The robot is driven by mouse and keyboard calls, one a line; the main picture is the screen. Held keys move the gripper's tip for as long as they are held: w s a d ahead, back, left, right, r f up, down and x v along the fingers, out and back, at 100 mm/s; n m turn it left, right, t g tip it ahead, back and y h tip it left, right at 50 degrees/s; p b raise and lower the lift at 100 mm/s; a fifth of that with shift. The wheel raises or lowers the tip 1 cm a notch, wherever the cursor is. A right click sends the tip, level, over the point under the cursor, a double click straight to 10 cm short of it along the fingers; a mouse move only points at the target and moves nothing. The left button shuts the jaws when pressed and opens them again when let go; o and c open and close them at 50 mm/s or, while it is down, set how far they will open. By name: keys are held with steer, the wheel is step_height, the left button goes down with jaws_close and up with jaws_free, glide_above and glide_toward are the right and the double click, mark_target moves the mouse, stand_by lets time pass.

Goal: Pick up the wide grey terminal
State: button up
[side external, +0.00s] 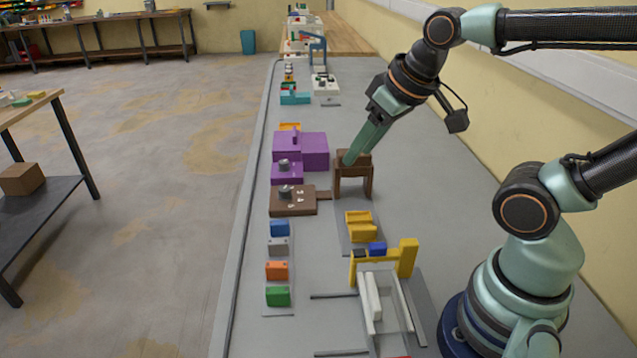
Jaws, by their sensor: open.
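A grey block (278,246), which looks like the wide grey terminal, sits on a thin grey strip in the front middle. It lies in a row between a blue block (280,228) and an orange block (277,270). My gripper (352,160) is open, pointing down at the brown stand (353,185), well behind and to the right of the grey block. Its fingertips overlap the stand's top in this view; I cannot tell whether they touch it.
A green block (278,296) ends the row. A brown box (293,200) with a grey knob and purple boxes (315,150) stand behind it. Yellow parts (361,226) and a yellow frame (408,258) stand to the right. The bench's left edge is near the row.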

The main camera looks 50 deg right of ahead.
steer(key=shift+o, duration=0.8)
steer(key=shift+w, duration=0.1)
steer(key=n+g, duration=0.6)
steer(key=n, duration=0.3)
glide_above(278, 241)
step_height(278, 241, down, 12)
steer(key=f, duration=0.1)
step_height(278, 241, down, 11)
steer(key=shift+f, duration=0.1)
jaws_close()
